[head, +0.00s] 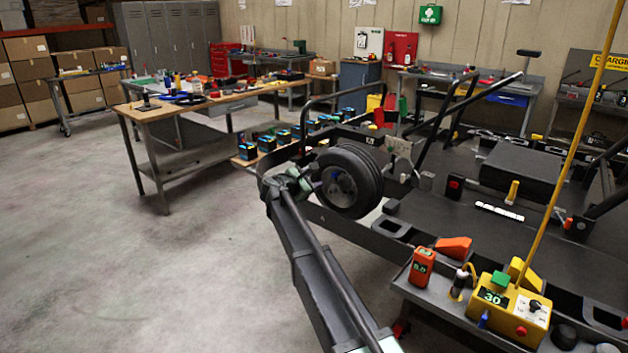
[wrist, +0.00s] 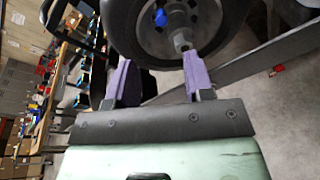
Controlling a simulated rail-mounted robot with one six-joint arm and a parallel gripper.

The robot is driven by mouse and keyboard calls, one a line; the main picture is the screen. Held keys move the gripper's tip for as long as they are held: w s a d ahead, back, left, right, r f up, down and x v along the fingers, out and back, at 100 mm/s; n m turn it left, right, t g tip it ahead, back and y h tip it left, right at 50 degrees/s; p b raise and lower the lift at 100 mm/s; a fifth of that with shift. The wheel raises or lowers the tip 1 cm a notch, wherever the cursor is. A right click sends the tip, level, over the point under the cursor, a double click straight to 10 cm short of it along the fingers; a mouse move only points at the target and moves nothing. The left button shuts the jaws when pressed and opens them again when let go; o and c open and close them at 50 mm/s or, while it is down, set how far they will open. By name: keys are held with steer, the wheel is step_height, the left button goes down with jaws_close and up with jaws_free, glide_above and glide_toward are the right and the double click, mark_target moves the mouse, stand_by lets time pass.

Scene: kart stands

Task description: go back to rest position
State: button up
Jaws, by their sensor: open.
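My gripper (head: 303,181) is at the end of my arm, just left of the black kart wheel (head: 345,184) in the head view. In the wrist view its two purple fingers (wrist: 159,62) stand wide apart, with nothing held between them. The wheel (wrist: 150,45) fills the top of that view, in front of the fingers. The right fingertip appears close to the wheel's hub, which has a grey nut and a blue part; I cannot tell whether they touch.
The kart (head: 450,215) stands on a frame at the right. A grey cart surface (head: 455,300) near the front right carries a yellow control box (head: 512,310) and an orange device (head: 421,267). A wooden-topped workbench (head: 150,110) stands at the back left. The floor (head: 130,270) at left is clear.

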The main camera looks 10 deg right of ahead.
steer(key=s+d+f+m+g+y+p, duration=0.1)
steer(key=s+d+f+m+g+y, duration=0.2)
steer(key=s+m, duration=0.5)
steer(key=s+d+f+m+g+y, duration=0.1)
steer(key=s+f+m+g, duration=0.3)
steer(key=s, duration=0.8)
steer(key=s+d+m+g+y+p, duration=0.1)
steer(key=s+m+y+p, duration=0.1)
steer(key=s, duration=1.1)
steer(key=s+f+m+g+y+p, duration=0.1)
steer(key=s+m+y, duration=0.4)
steer(key=s, duration=0.8)
steer(key=shift+s+d+f+m+g+y+p, duration=0.15)
steer(key=shift+s+d+m+g+y+p, duration=0.2)
steer(key=shift+m+g+p, duration=0.3)
steer(key=shift+w, duration=0.15)
